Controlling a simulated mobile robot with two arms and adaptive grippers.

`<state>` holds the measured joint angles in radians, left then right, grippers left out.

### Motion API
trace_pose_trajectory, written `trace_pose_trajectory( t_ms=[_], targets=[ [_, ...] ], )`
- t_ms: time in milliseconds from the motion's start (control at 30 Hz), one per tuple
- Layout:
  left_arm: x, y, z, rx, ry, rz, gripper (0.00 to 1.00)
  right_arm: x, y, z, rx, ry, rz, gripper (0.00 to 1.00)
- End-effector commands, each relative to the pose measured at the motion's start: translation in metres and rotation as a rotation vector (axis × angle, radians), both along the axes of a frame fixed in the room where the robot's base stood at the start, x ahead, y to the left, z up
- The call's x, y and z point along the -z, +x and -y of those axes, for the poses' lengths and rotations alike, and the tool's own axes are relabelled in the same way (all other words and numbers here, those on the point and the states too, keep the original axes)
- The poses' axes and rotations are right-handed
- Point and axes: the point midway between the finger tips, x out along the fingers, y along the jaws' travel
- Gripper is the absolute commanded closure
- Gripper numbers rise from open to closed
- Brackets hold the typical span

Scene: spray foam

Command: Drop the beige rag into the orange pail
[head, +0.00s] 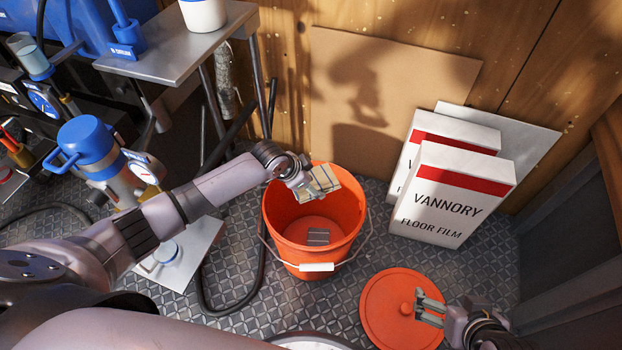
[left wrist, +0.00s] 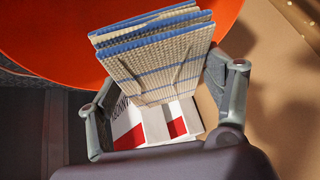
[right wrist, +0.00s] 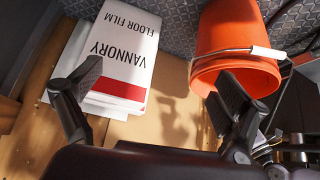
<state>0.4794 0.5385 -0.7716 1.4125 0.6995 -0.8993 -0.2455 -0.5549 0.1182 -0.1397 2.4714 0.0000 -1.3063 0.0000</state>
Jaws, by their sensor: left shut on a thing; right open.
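The beige rag (head: 320,182), folded with blue stripes, is in my left gripper (head: 302,190). It is held at the far inner rim of the orange pail (head: 283,248), above the pail's opening. In the left wrist view the rag (left wrist: 160,65) sits between the fingers of my left gripper (left wrist: 166,85), with orange pail wall behind it. A small grey item (head: 318,237) lies on the pail's bottom. My right gripper (head: 430,308) is open and empty, above the orange lid. The pail also shows in the right wrist view (right wrist: 232,40).
The round orange lid (head: 385,318) lies on the patterned floor right of the pail. White VANNORY floor film boxes (head: 440,205) stand behind it, against the wooden wall. A metal table (head: 185,50) is at the back left, and a black hose (head: 205,275) lies left of the pail.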

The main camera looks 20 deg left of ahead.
Motion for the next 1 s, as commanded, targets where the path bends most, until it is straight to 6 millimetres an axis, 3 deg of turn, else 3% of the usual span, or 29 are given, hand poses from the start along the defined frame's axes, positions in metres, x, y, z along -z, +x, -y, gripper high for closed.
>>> trace_pose_trajectory(
  t_ms=[500, 1000],
  targets=[
    [0.014, 0.000, 0.000, -0.001, 0.001, 0.000, 0.54, -0.041, 0.062, -0.023, -0.027, 0.080, 0.362, 0.06],
    [0.028, 0.000, 0.000, -0.001, 0.001, 0.000, 0.54, -0.104, 0.101, -0.042, -0.051, 0.169, 0.740, 0.06]
  ],
)
